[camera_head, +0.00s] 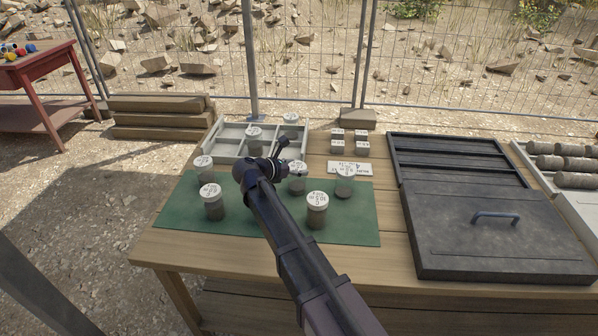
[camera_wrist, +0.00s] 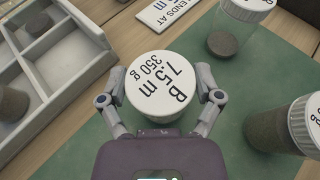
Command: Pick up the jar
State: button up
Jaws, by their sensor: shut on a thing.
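The jar (camera_wrist: 161,85) has a white lid marked B, 7.5 m, 350 g. In the wrist view the two fingers of my gripper (camera_wrist: 161,99) close on it from left and right, just below the lid. In the head view the jar (camera_head: 297,184) shows partly behind my gripper (camera_head: 286,158), over the back part of the green mat (camera_head: 355,228). It looks upright. My gripper and arm hide some of it, and I cannot tell whether its base touches the mat.
Other lidded jars stand close by: one (camera_head: 317,214) in front, one (camera_head: 345,186) to the right, and two (camera_head: 213,204) (camera_head: 205,172) to the left. A divided grey tray (camera_head: 222,130) lies behind, with jars in it. A dark lidded case (camera_head: 496,235) lies to the right.

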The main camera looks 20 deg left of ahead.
jog(key=shift+r, duration=0.1)
notch_tip(320, 180, up, 10)
jog(key=p, duration=0.9)
jog(key=shift+p, duration=0.4)
dwell(0.4)
notch_tip(320, 180, up, 28)
jog(key=p, duration=2.8)
jog(key=shift+f, duration=0.2)
